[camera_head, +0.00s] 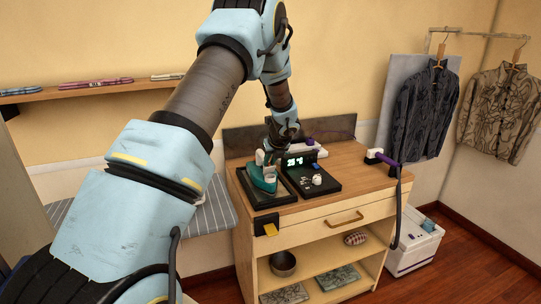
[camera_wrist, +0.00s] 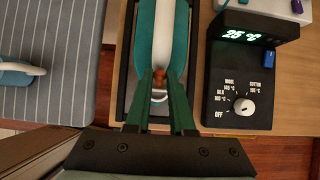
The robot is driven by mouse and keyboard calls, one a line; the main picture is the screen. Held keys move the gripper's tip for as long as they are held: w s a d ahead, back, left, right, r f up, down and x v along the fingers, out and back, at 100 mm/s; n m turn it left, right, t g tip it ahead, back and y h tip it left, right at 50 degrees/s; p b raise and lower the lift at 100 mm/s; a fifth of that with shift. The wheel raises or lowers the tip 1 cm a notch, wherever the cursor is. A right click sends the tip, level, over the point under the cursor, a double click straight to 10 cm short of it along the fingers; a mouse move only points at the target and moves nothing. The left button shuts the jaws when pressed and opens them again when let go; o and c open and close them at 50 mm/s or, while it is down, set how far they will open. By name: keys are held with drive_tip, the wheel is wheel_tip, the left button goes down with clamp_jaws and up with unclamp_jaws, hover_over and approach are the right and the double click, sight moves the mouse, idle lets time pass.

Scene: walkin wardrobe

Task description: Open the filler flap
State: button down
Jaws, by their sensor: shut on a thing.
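A teal iron with a white handle (camera_head: 262,181) rests on a black stand (camera_head: 270,203) on the wooden cabinet top. The iron also fills the upper middle of the wrist view (camera_wrist: 167,30). A small orange-brown piece, seemingly the filler flap (camera_wrist: 161,75), sits at the iron's near end. My gripper's green fingers (camera_wrist: 160,80) converge on it from both sides and are shut on it. The fingertips hide its edges, so I cannot tell how far the flap is open. In the head view my wrist hides the contact.
A black control unit (camera_wrist: 240,80) with a lit "25 °C" display and a white knob (camera_wrist: 244,107) stands close right of the iron. A grey striped ironing board (camera_wrist: 50,55) lies left. A purple-and-white steamer head (camera_head: 380,157) is on the cabinet's right end.

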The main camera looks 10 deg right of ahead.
drive_tip(key=shift+w+g+b, duration=0.2)
drive_tip(key=shift+g+b, duration=0.1)
drive_tip(key=shift+g, duration=0.2)
drive_tip(key=c, duration=0.8)
unclamp_jaws()
drive_tip(key=shift+r, duration=0.1)
drive_tip(key=a+b+v, duration=0.1)
drive_tip(key=b+v, duration=0.2)
drive_tip(key=v, duration=0.7)
drive_tip(key=shift+s+d+r, duration=0.2)
drive_tip(key=shift+d+r, duration=0.15)
drive_tip(key=shift+d, duration=0.05)
drive_tip(key=shift+c, duration=0.2)
